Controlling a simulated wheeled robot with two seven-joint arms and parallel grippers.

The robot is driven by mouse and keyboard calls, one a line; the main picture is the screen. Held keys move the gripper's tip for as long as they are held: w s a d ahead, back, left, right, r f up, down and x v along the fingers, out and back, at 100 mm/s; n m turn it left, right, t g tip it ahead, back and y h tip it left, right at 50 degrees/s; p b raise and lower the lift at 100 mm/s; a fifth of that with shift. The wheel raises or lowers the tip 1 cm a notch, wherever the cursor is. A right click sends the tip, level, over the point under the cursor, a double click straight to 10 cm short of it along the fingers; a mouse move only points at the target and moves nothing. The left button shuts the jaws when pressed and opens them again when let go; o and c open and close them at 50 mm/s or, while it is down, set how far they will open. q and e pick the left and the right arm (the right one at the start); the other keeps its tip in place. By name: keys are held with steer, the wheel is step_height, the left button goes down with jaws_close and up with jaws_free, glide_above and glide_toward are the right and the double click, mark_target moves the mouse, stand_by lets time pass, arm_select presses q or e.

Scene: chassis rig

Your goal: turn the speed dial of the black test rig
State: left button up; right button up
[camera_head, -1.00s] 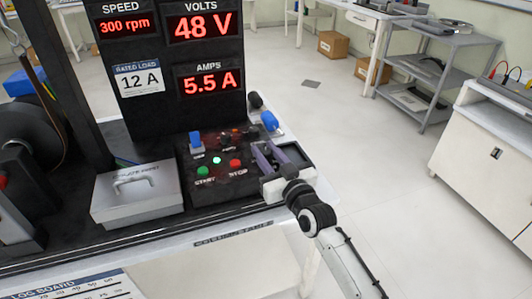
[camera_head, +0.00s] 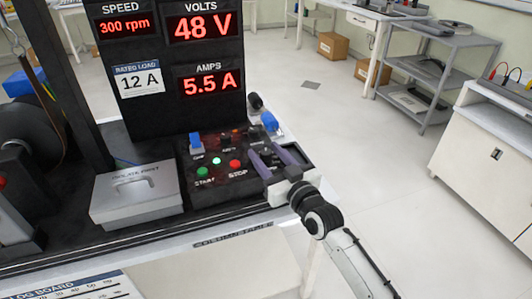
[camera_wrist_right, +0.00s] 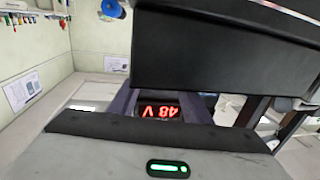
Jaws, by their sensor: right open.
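The black test rig has a dark display board (camera_head: 150,113) and a low control panel (camera_head: 222,187) with a green START button (camera_head: 202,172) and a red STOP button (camera_head: 235,164). My right gripper (camera_head: 269,152) is over the panel's right end, its purple fingers apart. A dark shape between the fingers may be the speed dial; the fingers partly cover it, and I cannot tell whether they touch it. In the right wrist view a large black surface (camera_wrist_right: 230,45) fills the upper right, and the volts display (camera_wrist_right: 160,111) shows upside down between the fingers. My left gripper is out of view.
The speed display (camera_head: 124,26) reads 300 rpm. A grey lidded box (camera_head: 137,194) is left of the panel. Open floor (camera_head: 340,120) lies to the right, with a white cabinet (camera_head: 490,150) beyond.

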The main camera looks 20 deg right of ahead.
steer(key=s+d, duration=0.2)
steer(key=s, duration=0.7)
steer(key=shift+s, duration=0.2)
steer(key=s+a+f+g, duration=0.2)
steer(key=s+f+g, duration=0.2)
steer(key=s+f, duration=0.8)
steer(key=s+a+f+g+h, duration=0.1)
steer(key=s+f+g, duration=0.4)
steer(key=s+f, duration=0.8)
steer(key=shift+s+a+f, duration=0.3)
steer(key=shift+a+f, duration=0.1)
steer(key=shift+f, duration=0.4)
stand_by(3.6)
